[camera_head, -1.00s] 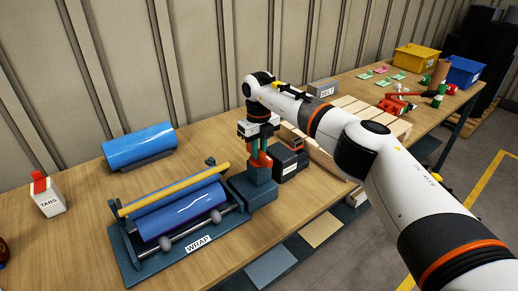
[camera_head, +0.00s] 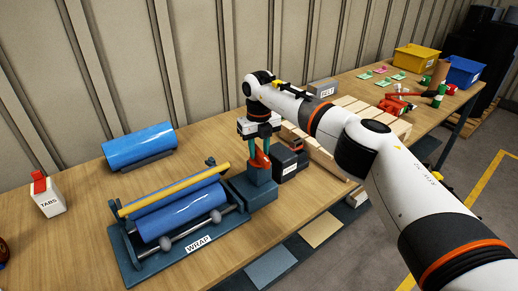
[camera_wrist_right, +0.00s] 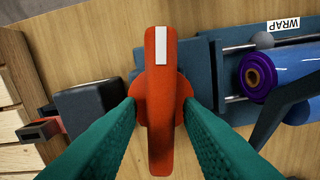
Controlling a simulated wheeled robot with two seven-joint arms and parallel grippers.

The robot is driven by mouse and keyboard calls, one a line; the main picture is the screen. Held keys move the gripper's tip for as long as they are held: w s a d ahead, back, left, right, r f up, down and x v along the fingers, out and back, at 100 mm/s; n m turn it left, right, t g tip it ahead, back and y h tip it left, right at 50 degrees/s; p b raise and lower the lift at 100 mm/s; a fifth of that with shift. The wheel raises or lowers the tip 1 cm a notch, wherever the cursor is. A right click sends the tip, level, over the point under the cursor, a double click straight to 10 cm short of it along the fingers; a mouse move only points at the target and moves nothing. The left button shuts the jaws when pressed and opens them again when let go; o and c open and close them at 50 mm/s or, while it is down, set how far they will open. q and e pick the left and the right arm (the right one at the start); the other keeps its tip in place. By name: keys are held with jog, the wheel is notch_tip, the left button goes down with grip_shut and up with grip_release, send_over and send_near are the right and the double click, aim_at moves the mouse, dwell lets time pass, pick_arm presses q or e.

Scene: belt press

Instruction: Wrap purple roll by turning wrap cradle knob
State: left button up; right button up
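The wrap cradle (camera_head: 150,262), labelled WRAP, stands on the bench with a shiny blue-violet roll (camera_head: 185,214) lying in it. In the right wrist view the roll shows a purple end ring (camera_wrist_right: 259,74). The orange-red knob (camera_head: 261,159) sits on the block at the cradle's right end. My right gripper (camera_head: 259,155) is above it, pointing down. In the right wrist view its green fingers stand either side of the knob's bar (camera_wrist_right: 160,115), over the hub's edges, with gaps to the bar. The gripper looks open. My left gripper is not in view.
A second blue roll (camera_head: 138,146) lies on a stand behind the cradle. A white TABS bottle (camera_head: 48,196) is at the left. A dark box (camera_head: 287,163) stands close right of the knob, with wooden slats (camera_head: 372,121) beyond. Bare bench lies left of the cradle.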

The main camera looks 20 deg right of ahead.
aim_at(259, 151)
jog(key=shift+o, duration=0.4)
jog(key=shift+f, duration=0.1)
jog(key=shift+r, duration=0.3)
notch_tip(259, 151, up, 12)
jog(key=b, duration=0.2)
jog(key=shift+f, duration=0.25)
dwell(0.5)
